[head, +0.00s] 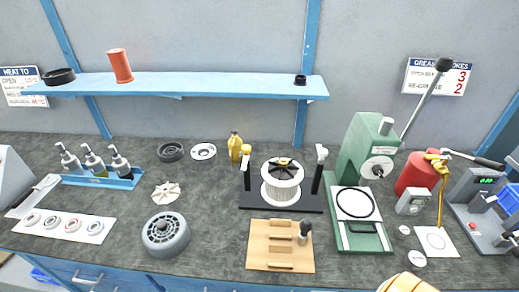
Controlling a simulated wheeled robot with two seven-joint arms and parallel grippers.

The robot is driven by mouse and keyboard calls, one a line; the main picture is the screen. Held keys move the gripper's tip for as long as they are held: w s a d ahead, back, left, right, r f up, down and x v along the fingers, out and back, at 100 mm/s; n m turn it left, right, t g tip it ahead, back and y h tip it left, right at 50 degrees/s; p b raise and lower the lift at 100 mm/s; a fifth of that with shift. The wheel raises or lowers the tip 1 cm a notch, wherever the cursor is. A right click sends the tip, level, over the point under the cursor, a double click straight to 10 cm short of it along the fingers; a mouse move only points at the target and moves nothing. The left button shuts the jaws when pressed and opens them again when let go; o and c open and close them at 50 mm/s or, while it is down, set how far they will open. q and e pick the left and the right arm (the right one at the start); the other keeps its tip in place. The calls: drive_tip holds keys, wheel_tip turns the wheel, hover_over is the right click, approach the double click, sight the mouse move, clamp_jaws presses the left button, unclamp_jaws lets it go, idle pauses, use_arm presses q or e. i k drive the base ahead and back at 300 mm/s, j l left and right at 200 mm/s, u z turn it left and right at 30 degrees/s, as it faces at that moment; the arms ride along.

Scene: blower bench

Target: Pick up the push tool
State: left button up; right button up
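A wooden board (256,262) lies at the front middle of the bench. A small dark tool (304,231) with a grey, rounded upper end stands at the board's right side; it looks like the push tool, but it is too small to be sure. No gripper fingers are in view. A rounded cream and orange shape (406,285) at the bottom edge, right of the board, may be part of my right arm, but I cannot tell.
Behind the board stands a black fixture (254,199) with a white finned wheel (282,184). A green arbor press (360,150) with a long lever stands to the right. A grey round housing (165,234) sits to the left. Bare bench lies between housing and board.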

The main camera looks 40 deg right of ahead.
sight(306, 225)
drive_tip(key=z, duration=1.6)
drive_tip(key=l+u, duration=0.25)
drive_tip(key=l, duration=0.4)
drive_tip(key=l+u, duration=0.25)
drive_tip(key=l, duration=0.4)
drive_tip(key=l+u, duration=0.25)
drive_tip(key=l, duration=0.4)
drive_tip(key=k+l+u, duration=0.25)
drive_tip(key=l, duration=0.35)
drive_tip(key=i+l, duration=0.05)
